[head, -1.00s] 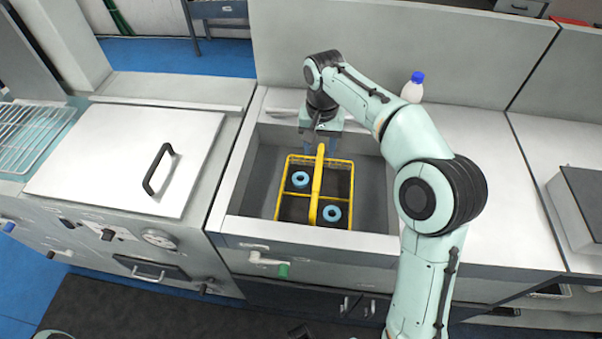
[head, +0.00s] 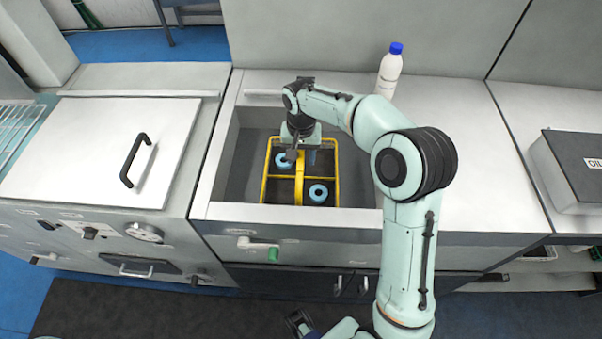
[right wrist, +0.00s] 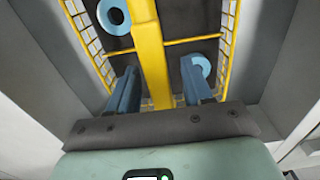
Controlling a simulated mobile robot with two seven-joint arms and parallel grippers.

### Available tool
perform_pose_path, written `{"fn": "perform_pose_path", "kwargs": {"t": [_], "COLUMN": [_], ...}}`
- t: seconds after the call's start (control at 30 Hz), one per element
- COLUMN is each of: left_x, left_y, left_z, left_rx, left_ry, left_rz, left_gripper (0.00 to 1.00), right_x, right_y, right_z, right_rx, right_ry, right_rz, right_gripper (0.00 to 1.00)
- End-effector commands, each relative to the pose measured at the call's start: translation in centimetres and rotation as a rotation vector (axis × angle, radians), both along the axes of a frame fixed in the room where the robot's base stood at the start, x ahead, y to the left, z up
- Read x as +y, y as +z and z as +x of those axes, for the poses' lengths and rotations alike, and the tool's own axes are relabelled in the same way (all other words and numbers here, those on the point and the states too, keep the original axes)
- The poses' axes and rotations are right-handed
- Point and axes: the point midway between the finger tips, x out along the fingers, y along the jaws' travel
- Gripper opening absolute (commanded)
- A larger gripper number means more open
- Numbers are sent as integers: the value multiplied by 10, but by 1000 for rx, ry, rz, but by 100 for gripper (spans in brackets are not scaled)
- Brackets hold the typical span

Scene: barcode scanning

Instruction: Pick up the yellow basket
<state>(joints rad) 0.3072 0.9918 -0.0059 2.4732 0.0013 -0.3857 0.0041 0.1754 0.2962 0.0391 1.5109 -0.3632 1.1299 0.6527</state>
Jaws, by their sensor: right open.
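The yellow basket (head: 299,187) stands in a sunken grey basin in the head view, with blue rings in its compartments. Its yellow centre handle (right wrist: 149,45) runs up the middle of the right wrist view. My right gripper (head: 301,157) is over the far part of the basket, pointing down. In the right wrist view its two blue fingers (right wrist: 158,72) are apart, one on each side of the handle, and not closed on it. A dark end piece at the bottom edge of the head view seems to be my left gripper (head: 300,323); its jaws are unclear.
The basin (head: 240,180) has walls close around the basket. A white bottle with a blue cap (head: 389,72) stands behind my right arm. A grey box (head: 580,165) is at the right, and a lid with a black handle (head: 135,160) at the left.

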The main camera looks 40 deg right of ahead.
Motion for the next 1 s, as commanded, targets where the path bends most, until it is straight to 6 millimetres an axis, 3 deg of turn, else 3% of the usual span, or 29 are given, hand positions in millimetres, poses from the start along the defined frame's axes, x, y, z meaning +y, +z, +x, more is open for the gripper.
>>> {"fn": "perform_pose_path", "kwargs": {"t": [0.13,1.0], "left_x": [0,0], "left_y": [-1,-2], "left_z": [0,-1], "left_rx": [0,1], "left_ry": [0,0], "left_rz": [0,0], "left_gripper": [0,0], "right_x": [0,0], "right_y": [-10,-14], "right_z": [0,0], "right_rx": [0,-1], "right_ry": [0,1], "right_rz": [0,0], "right_gripper": [50,50]}}
